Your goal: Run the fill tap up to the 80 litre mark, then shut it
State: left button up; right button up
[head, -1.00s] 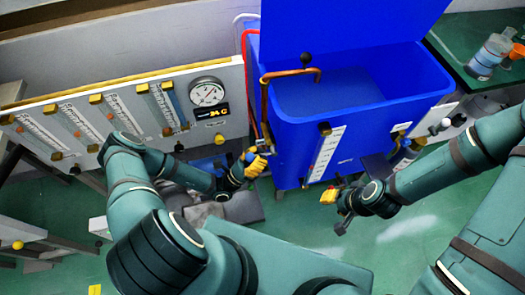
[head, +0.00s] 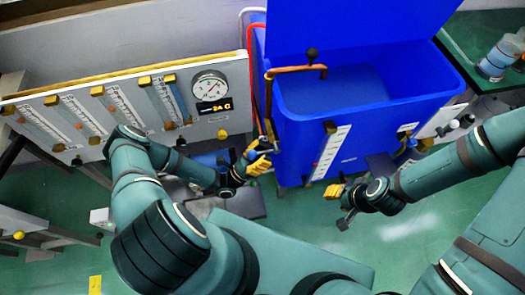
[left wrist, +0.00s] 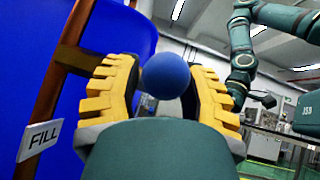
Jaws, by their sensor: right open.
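The blue tank (head: 365,140) stands open at the back. A bent copper pipe (head: 268,100) runs up its left side and over the rim, with a white FILL label (left wrist: 39,138) in the left wrist view. A white scale strip (head: 331,152) is on the tank's front; its figures are too small to read. My left gripper (head: 258,160) is at the pipe's lower end. In the left wrist view, a blue ball knob (left wrist: 167,75) lies between its yellow fingers (left wrist: 167,95); contact is unclear. My right gripper (head: 338,191) is open and empty in front of the tank.
A grey panel (head: 225,85) with several tube gauges, a round dial (head: 210,88) and a digital display (head: 214,106) stands left of the tank. A green bench (head: 470,50) with a bottle (head: 497,58) is at the right.

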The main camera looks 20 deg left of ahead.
pick_arm(q)
jog(key=shift+f, duration=0.1)
jog(key=v, duration=1.2)
